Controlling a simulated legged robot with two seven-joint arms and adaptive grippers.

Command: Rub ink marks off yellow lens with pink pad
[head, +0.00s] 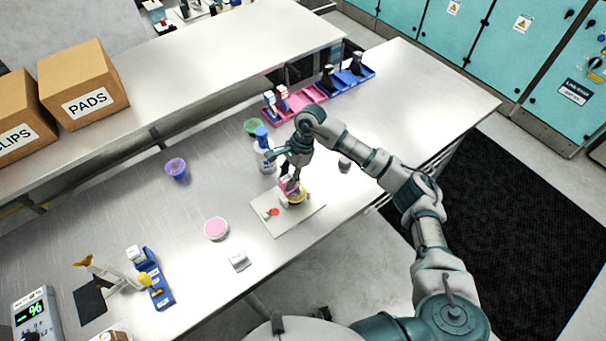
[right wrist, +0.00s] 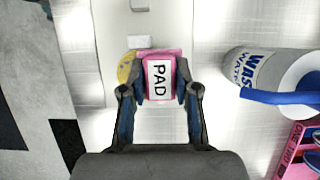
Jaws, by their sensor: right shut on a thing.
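My right gripper (head: 290,182) is shut on the pink pad (head: 287,187), whose white top reads "PAD". In the right wrist view the pad (right wrist: 160,78) sits between the two fingers (right wrist: 160,95). The yellow lens (head: 297,201) is directly under the pad, on a pale board (head: 283,226). In the right wrist view only the left part of the lens (right wrist: 124,69) shows beside the pad; the rest is hidden. I cannot make out ink marks, nor tell whether pad and lens touch. My left gripper is in neither view.
A red piece (head: 273,212) lies on the board. A wash water bottle (head: 264,160) stands close behind it. A pink-topped dish (head: 216,229) and a small white block (head: 238,261) are left of it. Pink (head: 309,96) and blue (head: 357,76) racks stand farther back.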

